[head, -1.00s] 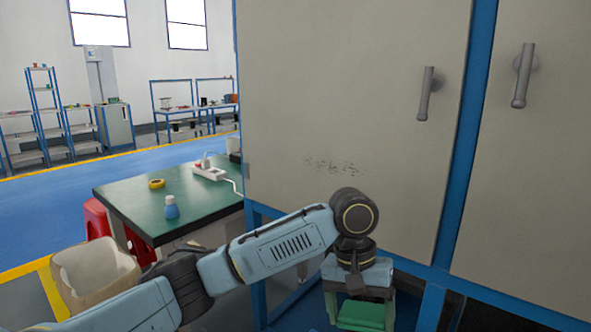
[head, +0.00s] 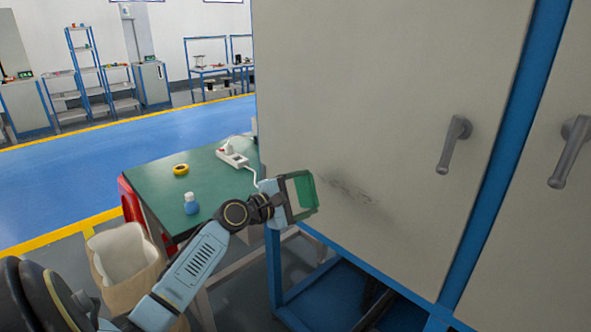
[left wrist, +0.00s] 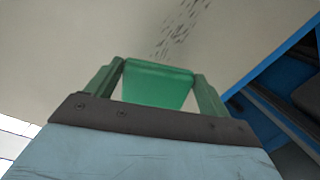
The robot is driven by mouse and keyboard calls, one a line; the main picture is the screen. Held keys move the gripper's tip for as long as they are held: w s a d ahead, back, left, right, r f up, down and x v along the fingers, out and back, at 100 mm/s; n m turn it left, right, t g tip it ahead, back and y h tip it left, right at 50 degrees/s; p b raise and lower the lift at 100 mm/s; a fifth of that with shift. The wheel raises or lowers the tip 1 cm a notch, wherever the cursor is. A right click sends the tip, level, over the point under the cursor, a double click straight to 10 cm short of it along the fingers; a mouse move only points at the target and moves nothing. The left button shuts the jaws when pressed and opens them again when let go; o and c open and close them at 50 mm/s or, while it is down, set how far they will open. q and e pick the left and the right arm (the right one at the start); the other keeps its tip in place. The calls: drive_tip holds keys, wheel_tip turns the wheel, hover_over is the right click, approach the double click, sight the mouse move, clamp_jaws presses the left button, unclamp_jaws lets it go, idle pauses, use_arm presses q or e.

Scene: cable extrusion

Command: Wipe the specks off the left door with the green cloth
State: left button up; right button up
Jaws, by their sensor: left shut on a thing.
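My left gripper (head: 302,192) is shut on the green cloth (head: 308,188), held in front of the lower left part of the left door (head: 370,80). In the left wrist view the cloth (left wrist: 158,86) is stretched between the two green fingers. The dark specks (head: 350,191) are on the pale door just right of the cloth. In the left wrist view the specks (left wrist: 178,28) run in a streak beyond the cloth. I cannot tell whether the cloth touches the door. My right gripper is out of view.
The left door has a grey handle (head: 453,145), and a blue frame post (head: 512,110) stands right of it. A green-topped table (head: 215,180) left of the cabinet holds a blue bottle (head: 191,204), yellow tape (head: 181,169) and a power strip (head: 232,157). A beige bin (head: 125,265) stands below.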

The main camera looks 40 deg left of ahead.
sight(296, 183)
use_arm(q)
drive_tip(key=a, duration=0.1)
drive_tip(key=a+n+y, duration=0.1)
drive_tip(key=a, duration=0.1)
drive_tip(key=s+a+t+y, duration=0.1)
drive_tip(key=shift+a+r, duration=0.15)
drive_tip(key=shift+r, duration=0.05)
drive_tip(key=shift+w+d+b, duration=0.15)
drive_tip(key=shift+w+b, duration=0.05)
drive_tip(key=shift+w, duration=1.3)
drive_tip(key=shift+w+d+b, duration=0.1)
drive_tip(key=shift+w+b, duration=0.1)
drive_tip(key=shift+w, duration=1.25)
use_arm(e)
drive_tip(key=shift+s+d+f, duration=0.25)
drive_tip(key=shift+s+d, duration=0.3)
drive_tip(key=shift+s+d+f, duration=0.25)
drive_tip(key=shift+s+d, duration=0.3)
use_arm(q)
drive_tip(key=shift+w+d+b, duration=0.1)
drive_tip(key=shift+w+b, duration=0.2)
drive_tip(key=shift+w, duration=0.7)
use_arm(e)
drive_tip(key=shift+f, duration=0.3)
